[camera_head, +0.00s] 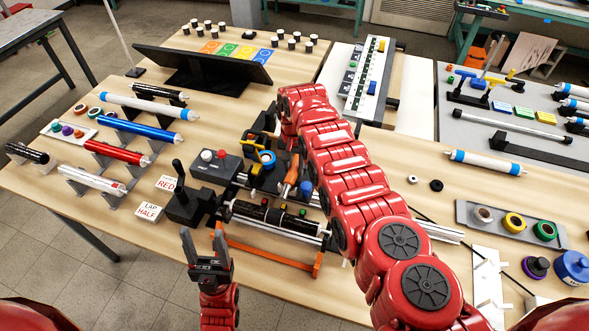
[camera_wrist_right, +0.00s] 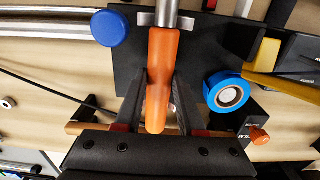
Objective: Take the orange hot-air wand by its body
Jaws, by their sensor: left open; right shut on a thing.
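The orange hot-air wand (camera_wrist_right: 161,75) has an orange body and a metal nozzle end. In the right wrist view it lies between the two fingers of my right gripper (camera_wrist_right: 158,92), which is shut on the body. In the head view the wand (camera_head: 291,173) shows in a dark holder beside my right arm, which partly hides that area. Whether it is clear of the holder I cannot tell. My left gripper (camera_head: 206,245) is open and empty, in front of the table's near side, away from the wand.
A blue tape roll (camera_wrist_right: 228,94) and a blue knob (camera_wrist_right: 110,28) are close to the wand. A black tube rig (camera_head: 275,217) stands in front of the holder, with a control box (camera_head: 216,167) to its left. Several coloured tubes lie on stands at left.

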